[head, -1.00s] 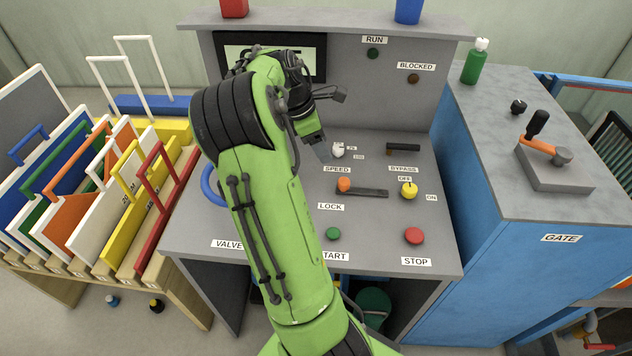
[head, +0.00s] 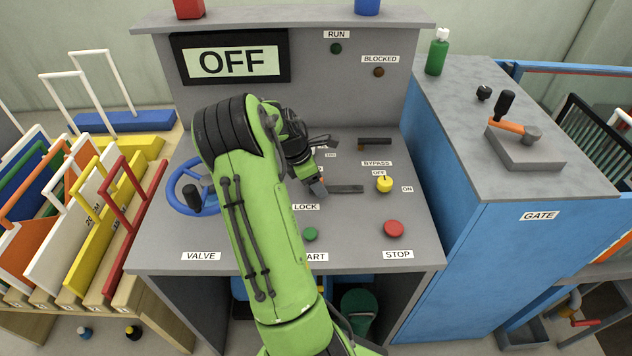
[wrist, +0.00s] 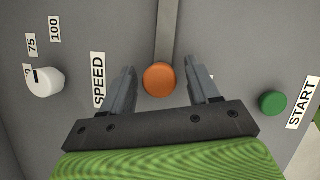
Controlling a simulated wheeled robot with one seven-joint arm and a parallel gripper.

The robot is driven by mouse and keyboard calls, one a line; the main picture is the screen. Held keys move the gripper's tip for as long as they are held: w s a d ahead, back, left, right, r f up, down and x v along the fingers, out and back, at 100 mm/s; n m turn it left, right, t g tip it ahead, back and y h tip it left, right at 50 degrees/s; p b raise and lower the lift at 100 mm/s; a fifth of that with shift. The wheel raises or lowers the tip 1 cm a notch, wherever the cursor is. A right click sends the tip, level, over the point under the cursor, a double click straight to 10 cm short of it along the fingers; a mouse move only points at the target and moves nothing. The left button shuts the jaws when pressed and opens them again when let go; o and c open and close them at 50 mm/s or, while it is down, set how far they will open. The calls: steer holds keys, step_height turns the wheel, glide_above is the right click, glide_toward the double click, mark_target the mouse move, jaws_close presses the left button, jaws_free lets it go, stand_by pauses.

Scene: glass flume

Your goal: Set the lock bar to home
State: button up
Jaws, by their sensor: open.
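The lock bar (head: 345,188) is a dark grey bar on the panel above the LOCK label (head: 306,207). It points right in the head view; its orange knob is mostly hidden there by my gripper (head: 318,189). In the wrist view the round orange knob (wrist: 159,80) lies between the two fingers of my open gripper (wrist: 161,77), with a gap on each side. The bar (wrist: 168,28) runs up from the knob in that view. I cannot tell how far the fingertips are above the panel.
The white SPEED knob (wrist: 45,82) and green START button (wrist: 272,103) flank my gripper. The yellow BYPASS switch (head: 384,184) and red STOP button (head: 394,228) are to the right. A blue valve wheel (head: 178,190) is at the left. The display (head: 238,62) reads OFF.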

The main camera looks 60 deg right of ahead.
mark_target(338, 189)
jaws_close()
steer(key=shift+s+d+p, duration=0.1)
steer(key=shift+s+d, duration=0.2)
steer(key=shift+s, duration=0.35)
steer(key=shift+s+d+p, duration=0.15)
steer(key=shift+s+d, duration=0.2)
steer(key=shift+s, duration=0.35)
steer(key=shift+s+d+p, duration=0.1)
steer(key=shift+s+d, duration=0.2)
steer(key=shift+s, duration=0.35)
jaws_free()
steer(key=shift+w+r, duration=0.1)
steer(key=shift+r, duration=0.05)
